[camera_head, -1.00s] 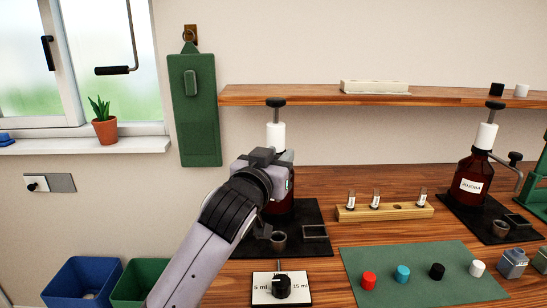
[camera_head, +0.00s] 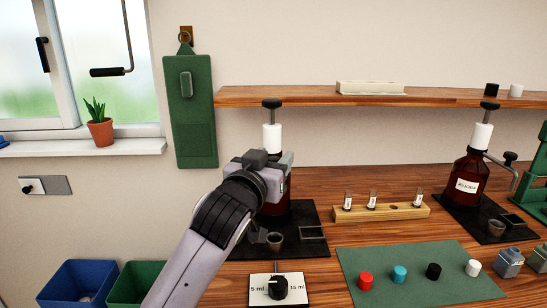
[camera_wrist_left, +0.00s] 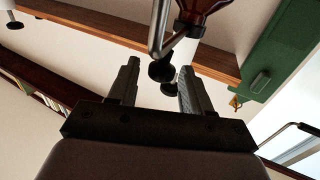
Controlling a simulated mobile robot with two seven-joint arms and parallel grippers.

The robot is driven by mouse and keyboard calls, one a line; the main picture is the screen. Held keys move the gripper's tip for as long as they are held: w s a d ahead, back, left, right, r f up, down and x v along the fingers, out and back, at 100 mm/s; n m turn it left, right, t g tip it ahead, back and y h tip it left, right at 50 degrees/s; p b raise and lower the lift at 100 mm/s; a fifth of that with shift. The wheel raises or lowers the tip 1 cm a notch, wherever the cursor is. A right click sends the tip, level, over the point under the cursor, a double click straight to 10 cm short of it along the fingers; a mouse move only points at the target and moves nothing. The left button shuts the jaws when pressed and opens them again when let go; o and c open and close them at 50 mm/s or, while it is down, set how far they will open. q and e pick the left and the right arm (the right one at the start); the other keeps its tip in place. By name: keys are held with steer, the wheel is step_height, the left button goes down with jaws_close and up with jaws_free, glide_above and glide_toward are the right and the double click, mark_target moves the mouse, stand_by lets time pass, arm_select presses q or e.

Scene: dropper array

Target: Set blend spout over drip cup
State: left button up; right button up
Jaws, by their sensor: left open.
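The near dispenser is a brown bottle (camera_head: 284,208) with a white neck (camera_head: 272,138) and a black top knob. My left gripper (camera_head: 268,160) is in front of it and hides much of its body and its spout. In the left wrist view, a bent metal spout (camera_wrist_left: 159,28) ends in a black knob (camera_wrist_left: 162,71) that appears between the open left fingers (camera_wrist_left: 158,88). I cannot tell whether they touch it. A small grey drip cup (camera_head: 275,241) stands on the black mat (camera_head: 308,215) below the gripper. My right gripper is not in view.
A second brown bottle (camera_head: 467,187) with a side spout stands at the right, with its own cup (camera_head: 496,229). A wooden vial rack (camera_head: 381,213), a green mat (camera_head: 400,255) with coloured caps and a dial plate (camera_head: 278,290) lie nearby. A wooden shelf (camera_head: 320,97) runs above.

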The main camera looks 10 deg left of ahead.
arm_select(q)
steer(key=s+a, duration=0.1)
steer(key=s, duration=0.5)
stand_by(0.4)
